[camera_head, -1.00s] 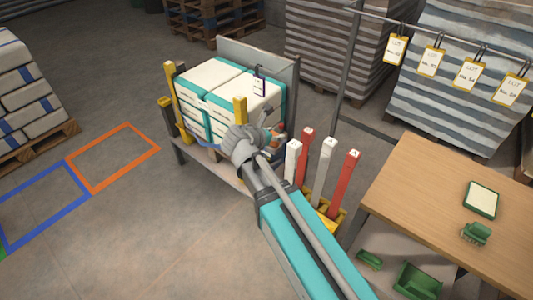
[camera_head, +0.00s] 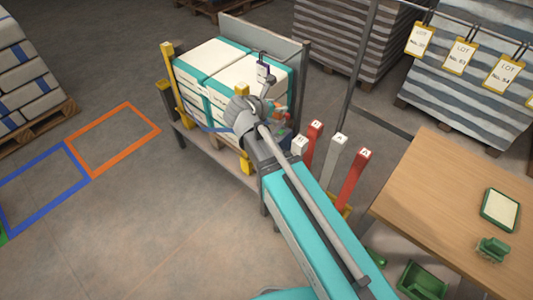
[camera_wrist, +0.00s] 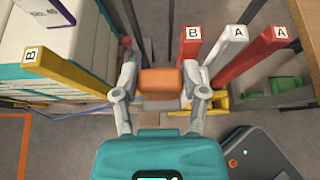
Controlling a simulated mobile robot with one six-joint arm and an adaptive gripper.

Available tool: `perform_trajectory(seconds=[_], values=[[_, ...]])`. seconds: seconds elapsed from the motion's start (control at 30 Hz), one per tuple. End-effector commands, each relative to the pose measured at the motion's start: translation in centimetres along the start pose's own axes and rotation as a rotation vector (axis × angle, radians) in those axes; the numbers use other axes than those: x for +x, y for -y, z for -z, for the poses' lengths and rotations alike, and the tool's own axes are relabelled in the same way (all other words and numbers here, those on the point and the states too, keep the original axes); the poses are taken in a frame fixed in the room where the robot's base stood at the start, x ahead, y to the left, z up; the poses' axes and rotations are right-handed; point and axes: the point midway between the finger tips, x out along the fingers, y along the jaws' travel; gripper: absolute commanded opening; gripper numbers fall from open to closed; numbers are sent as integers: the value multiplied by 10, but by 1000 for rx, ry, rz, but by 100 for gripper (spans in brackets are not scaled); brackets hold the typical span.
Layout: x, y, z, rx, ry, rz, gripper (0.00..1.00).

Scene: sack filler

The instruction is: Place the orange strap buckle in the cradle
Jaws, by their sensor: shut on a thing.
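The orange strap buckle (camera_wrist: 160,81) is a small block between the two fingers of my gripper (camera_wrist: 160,78) in the wrist view. My gripper is shut on it and holds it level. In the head view a small patch of the orange buckle (camera_head: 281,111) shows beside my wrist, at the right side of the strapped sack stack (camera_head: 222,62); my arm hides most of the gripper. I cannot tell which thing is the cradle; what lies directly below the buckle is mostly hidden.
Red and white posts (camera_head: 351,179) marked A and B stand just right of my wrist. A yellow post (camera_wrist: 62,70) stands left of the gripper. A wooden table (camera_head: 430,190) with green items is at the right.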

Motion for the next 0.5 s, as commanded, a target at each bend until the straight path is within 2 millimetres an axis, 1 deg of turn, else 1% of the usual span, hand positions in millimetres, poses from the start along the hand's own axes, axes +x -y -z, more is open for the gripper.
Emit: perform_trajectory(seconds=[0.3,0.5], values=[[7,4,-2,7,0,12,3],[14,-3,9,8,0,15,3]])
